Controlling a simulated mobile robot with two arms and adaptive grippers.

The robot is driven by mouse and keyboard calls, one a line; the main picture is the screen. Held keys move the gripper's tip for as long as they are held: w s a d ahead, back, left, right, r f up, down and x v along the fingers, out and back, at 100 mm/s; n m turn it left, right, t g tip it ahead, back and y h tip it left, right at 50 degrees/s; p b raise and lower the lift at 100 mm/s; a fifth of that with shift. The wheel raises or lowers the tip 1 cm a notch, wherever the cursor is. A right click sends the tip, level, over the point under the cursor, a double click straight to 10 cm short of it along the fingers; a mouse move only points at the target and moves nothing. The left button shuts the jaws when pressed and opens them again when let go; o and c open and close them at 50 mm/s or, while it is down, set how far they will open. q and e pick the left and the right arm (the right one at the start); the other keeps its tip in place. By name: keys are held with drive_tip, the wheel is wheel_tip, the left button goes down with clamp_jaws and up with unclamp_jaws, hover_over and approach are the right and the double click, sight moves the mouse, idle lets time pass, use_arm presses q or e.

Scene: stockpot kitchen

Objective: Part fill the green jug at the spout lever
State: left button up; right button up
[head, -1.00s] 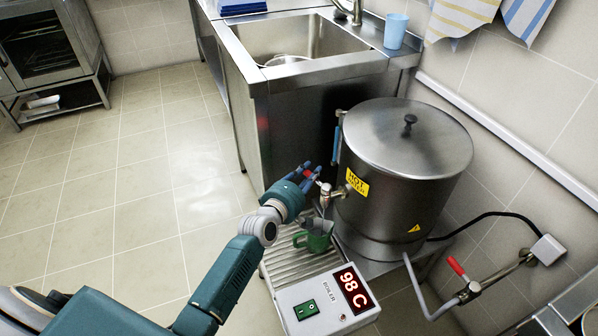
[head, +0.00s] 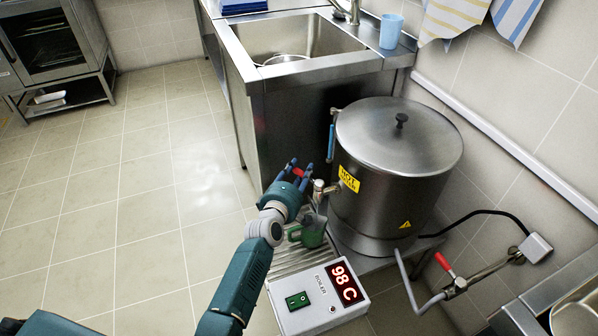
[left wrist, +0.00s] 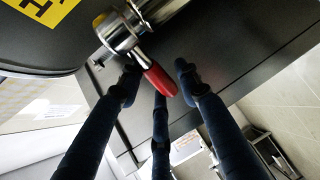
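The green jug (head: 313,238) stands upright on the drip grate below the boiler spout (head: 320,192). A pale grey patch between spout and jug could be steam or running water; I cannot tell. The red spout lever (left wrist: 158,79) lies among the spread fingers of my left gripper (left wrist: 160,82). In the head view my left gripper (head: 291,173) is beside the spout, with its fingers largely covering the lever. Its fingers are apart; whether one touches the lever is unclear. The jug's inside and water level cannot be made out. My right gripper is in neither view.
The steel boiler (head: 395,165) carries a hot label. The control box (head: 318,292) reads 98 C, in front of the grate (head: 285,262). A red-handled pipe valve (head: 443,262) is at right. A sink (head: 295,40) and blue cup (head: 391,31) are behind.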

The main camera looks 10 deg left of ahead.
use_arm(q)
drive_tip(key=shift+s, duration=0.1)
drive_tip(key=s+r, duration=0.2)
drive_tip(key=s, duration=0.9)
drive_tip(key=shift+s+a, duration=0.3)
drive_tip(key=shift+a, duration=0.1)
